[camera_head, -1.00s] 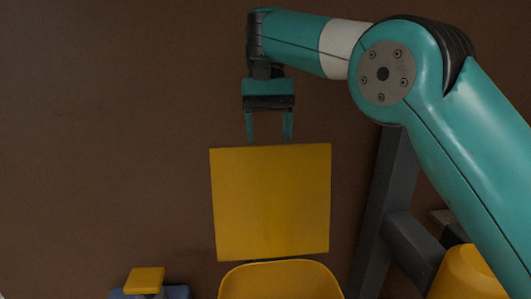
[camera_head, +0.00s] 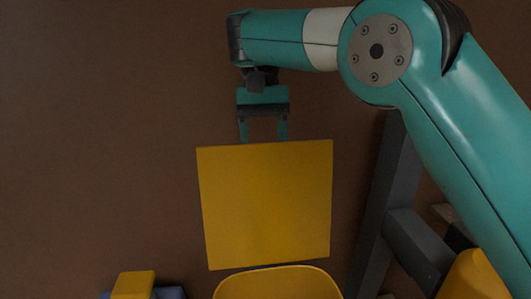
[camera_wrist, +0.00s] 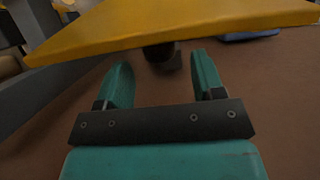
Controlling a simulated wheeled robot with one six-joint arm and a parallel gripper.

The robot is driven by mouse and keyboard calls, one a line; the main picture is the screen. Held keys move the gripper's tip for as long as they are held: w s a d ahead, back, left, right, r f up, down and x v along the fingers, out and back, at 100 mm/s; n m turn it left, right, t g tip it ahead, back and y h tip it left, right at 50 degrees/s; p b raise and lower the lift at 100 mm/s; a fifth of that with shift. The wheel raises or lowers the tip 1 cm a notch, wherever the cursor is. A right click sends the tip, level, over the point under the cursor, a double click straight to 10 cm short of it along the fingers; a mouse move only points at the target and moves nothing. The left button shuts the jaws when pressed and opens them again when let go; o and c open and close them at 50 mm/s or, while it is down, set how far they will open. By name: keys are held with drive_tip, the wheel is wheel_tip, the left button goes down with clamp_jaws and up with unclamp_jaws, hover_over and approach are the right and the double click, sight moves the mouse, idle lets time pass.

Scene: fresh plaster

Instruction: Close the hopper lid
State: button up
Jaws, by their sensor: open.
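The hopper lid (camera_head: 267,205) is a flat yellow square panel standing raised above the yellow hopper (camera_head: 278,284), whose rounded rim shows at the bottom of the head view. My gripper (camera_head: 264,138) is open and points down at the lid's top edge, left of its middle. Its fingertips end close to that edge; I cannot tell whether they touch it. In the wrist view the lid (camera_wrist: 170,28) spans the top of the picture, beyond the two teal fingers (camera_wrist: 160,78). Nothing is between the fingers.
A dark grey slanted post (camera_head: 385,200) stands right of the lid. A yellow rounded object (camera_head: 472,278) is at the lower right. A small yellow block (camera_head: 133,285) with a blue part is at the lower left. The brown area to the left is clear.

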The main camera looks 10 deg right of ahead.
sight(266, 154)
drive_tip(key=shift+b+x, duration=0.5)
drive_tip(key=shift+x, duration=1.1)
drive_tip(key=shift+c, duration=0.2)
clamp_jaws()
drive_tip(key=shift+d, duration=0.1)
